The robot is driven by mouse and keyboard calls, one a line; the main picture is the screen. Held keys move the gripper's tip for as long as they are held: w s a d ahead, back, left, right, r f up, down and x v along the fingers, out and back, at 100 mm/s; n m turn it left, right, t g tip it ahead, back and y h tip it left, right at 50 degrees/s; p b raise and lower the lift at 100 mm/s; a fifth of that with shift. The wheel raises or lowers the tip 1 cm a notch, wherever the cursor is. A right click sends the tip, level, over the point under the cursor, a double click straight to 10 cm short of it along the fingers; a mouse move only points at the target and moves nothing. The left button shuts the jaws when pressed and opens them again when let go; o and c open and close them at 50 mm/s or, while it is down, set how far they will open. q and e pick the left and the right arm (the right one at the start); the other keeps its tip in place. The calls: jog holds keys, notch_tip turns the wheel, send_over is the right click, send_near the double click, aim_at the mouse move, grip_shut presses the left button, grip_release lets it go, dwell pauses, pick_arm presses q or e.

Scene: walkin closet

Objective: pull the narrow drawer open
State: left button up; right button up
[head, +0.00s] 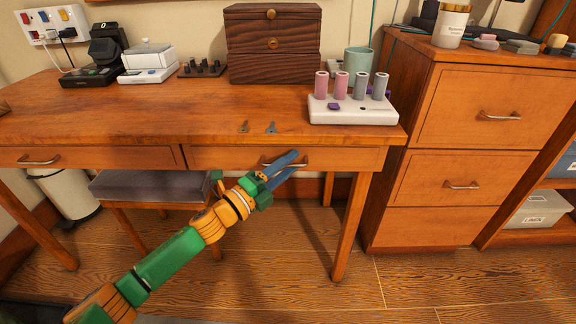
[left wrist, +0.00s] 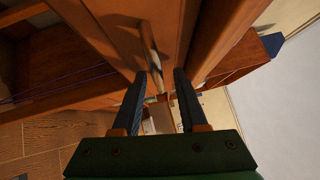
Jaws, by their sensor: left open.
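The desk has two drawers side by side under its top, and both look shut. The right drawer (head: 350,158) has a metal bar handle (head: 306,162); the left drawer (head: 110,157) has a similar handle (head: 38,161). My left gripper (head: 294,161) is at the right drawer's handle, its blue fingers open and partly covering the bar. In the left wrist view the handle (left wrist: 149,45) runs in between the two open fingertips (left wrist: 161,76), nearer the left one. I cannot tell whether either finger touches it. My right gripper is not in view.
A grey-seated stool (head: 145,187) stands under the desk, left of my arm. A desk leg (head: 352,225) is to the right, beside a wooden cabinet (head: 470,130). Two small keys (head: 270,127) and a white device with coloured cylinders (head: 352,114) lie on top.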

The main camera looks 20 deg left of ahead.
pick_arm(q)
grip_shut()
dwell(1.3)
